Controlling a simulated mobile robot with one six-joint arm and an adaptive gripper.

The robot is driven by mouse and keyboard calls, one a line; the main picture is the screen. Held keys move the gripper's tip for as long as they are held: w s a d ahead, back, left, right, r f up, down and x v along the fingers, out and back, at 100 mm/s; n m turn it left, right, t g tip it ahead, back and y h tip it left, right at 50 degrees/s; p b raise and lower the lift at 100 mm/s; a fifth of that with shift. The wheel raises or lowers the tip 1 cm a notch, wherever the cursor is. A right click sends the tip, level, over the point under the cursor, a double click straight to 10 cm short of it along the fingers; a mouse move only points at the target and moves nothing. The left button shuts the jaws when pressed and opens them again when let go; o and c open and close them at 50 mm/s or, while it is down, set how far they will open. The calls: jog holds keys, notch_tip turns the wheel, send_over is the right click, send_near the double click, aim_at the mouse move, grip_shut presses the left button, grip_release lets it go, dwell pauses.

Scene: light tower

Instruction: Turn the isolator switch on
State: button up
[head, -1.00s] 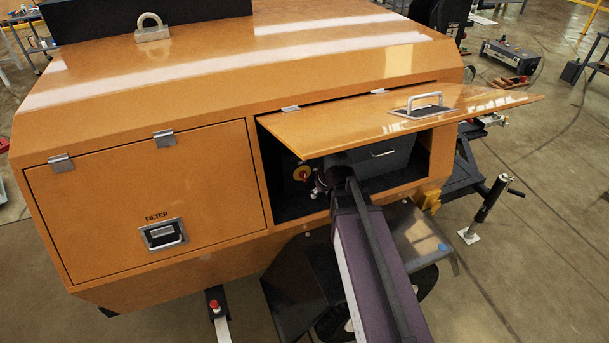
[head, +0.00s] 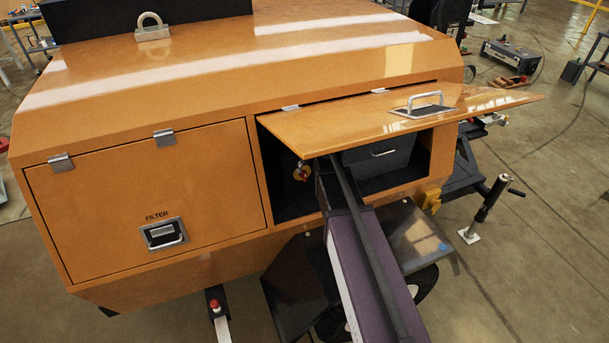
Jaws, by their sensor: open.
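The isolator switch (head: 300,174), a red knob on a yellow plate, is inside the open compartment of the orange light tower cabinet (head: 140,215). It is on the dark inner panel at the compartment's left and shows only in part. My arm reaches into the compartment just right of the switch. My gripper is hidden under the raised door and behind my own arm, so I cannot see its fingers or whether they touch the knob. The knob's exact angle is too small to read.
The raised orange door (head: 360,125) with a metal handle hangs over the compartment and my arm. A grey box (head: 385,155) with a handle sits inside on the right. The closed FILTER door (head: 100,205) is at the left. A jack stand (head: 490,205) stands at the right.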

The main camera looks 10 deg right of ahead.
aim_at(305, 173)
jog(key=shift+b+x, duration=1.9)
jog(key=shift+x, duration=0.45)
jog(key=shift+s+f, duration=0.1)
jog(key=shift+s, duration=0.05)
grip_shut()
